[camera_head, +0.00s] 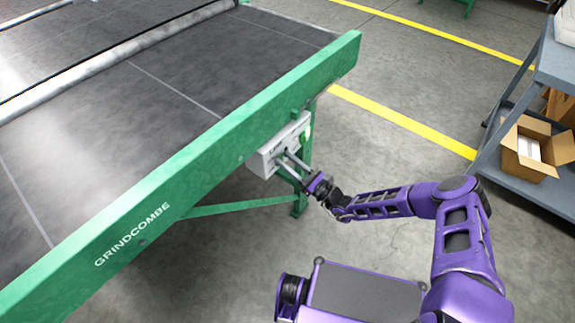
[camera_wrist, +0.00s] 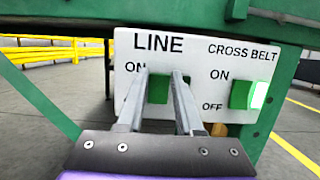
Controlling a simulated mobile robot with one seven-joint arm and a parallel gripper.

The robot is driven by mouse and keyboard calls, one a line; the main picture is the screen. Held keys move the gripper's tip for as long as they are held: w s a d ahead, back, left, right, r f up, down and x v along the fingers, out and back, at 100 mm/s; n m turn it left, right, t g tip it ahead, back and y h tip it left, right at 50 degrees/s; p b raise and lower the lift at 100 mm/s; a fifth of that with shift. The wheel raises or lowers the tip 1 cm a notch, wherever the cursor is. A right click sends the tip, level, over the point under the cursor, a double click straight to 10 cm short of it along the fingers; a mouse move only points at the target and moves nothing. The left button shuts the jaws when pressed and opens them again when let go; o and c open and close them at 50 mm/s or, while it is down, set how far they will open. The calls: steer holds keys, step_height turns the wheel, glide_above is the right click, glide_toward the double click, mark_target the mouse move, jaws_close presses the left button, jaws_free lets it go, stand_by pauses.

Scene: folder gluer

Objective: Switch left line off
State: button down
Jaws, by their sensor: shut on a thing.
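A white switch box (camera_head: 265,162) hangs under the green side rail of the machine. In the wrist view the box (camera_wrist: 190,52) has two green rocker switches. The LINE switch (camera_wrist: 158,91) is on the left, with ON above it; its lower label is hidden by my fingers. The CROSS BELT switch (camera_wrist: 240,94) is on the right, with ON above OFF and a bright lit side face. My gripper (camera_wrist: 161,76) has its two fingers on either side of the LINE switch, shut on it. My gripper also shows at the box in the head view (camera_head: 282,156).
The green side rail (camera_head: 215,145) and the dark conveyor belt (camera_head: 120,95) lie above and left of the box. A green leg (camera_head: 299,200) and brace stand below it. A grey shelf cart (camera_head: 545,75) with an open carton (camera_head: 535,150) stands right. Floor between is clear.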

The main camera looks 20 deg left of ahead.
steer(key=c, duration=0.6)
jaws_free()
steer(key=shift+o, duration=0.2)
steer(key=shift+d, duration=0.1)
steer(key=v, duration=1.7)
steer(key=shift+s+f, duration=0.15)
steer(key=shift+s, duration=0.05)
